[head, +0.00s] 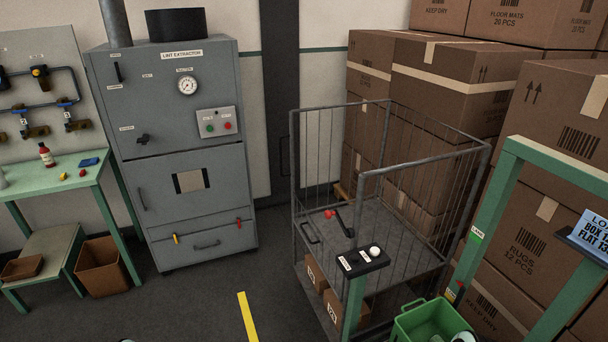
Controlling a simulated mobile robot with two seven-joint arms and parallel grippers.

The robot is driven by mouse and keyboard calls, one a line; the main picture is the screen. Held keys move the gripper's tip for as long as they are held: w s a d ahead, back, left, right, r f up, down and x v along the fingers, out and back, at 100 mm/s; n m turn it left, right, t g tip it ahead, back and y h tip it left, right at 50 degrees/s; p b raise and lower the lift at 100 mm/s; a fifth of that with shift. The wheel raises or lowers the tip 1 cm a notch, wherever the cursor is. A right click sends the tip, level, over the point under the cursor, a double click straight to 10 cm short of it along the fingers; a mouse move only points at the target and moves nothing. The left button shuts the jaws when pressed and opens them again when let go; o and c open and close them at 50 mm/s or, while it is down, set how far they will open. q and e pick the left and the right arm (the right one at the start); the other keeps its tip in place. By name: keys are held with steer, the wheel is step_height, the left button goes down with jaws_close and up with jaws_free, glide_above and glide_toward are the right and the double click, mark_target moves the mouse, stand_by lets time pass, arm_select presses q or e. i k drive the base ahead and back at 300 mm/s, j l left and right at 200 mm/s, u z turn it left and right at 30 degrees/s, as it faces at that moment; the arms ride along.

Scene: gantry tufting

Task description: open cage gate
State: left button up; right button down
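The wire cage (425,170) stands right of centre, with grey tube rails and thin vertical bars. No top rail shows across its left-facing side. A small grey loop handle (310,233) and a dark lever with a red knob (330,214) show low on that side. I cannot tell which part is the gate or whether it is latched. A black panel with a white knob (374,251) on a green post stands in front of the cage and hides part of its lower front. Neither gripper can be made out.
Cardboard boxes (450,85) are stacked behind and right of the cage. A green frame (484,220) and green bin (432,322) stand at the front right. A grey lint extractor (165,150) stands left of the cage. The floor between them is clear, with a yellow stripe (247,317).

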mark_target(313, 230)
steer(key=i+j, duration=0.65)
steer(key=i, duration=0.15)
steer(key=i+j, duration=0.6)
steer(key=i, duration=0.25)
steer(key=i+l, duration=0.1)
steer(key=i, duration=0.2)
steer(key=i+l+z, duration=0.1)
steer(key=i, duration=0.25)
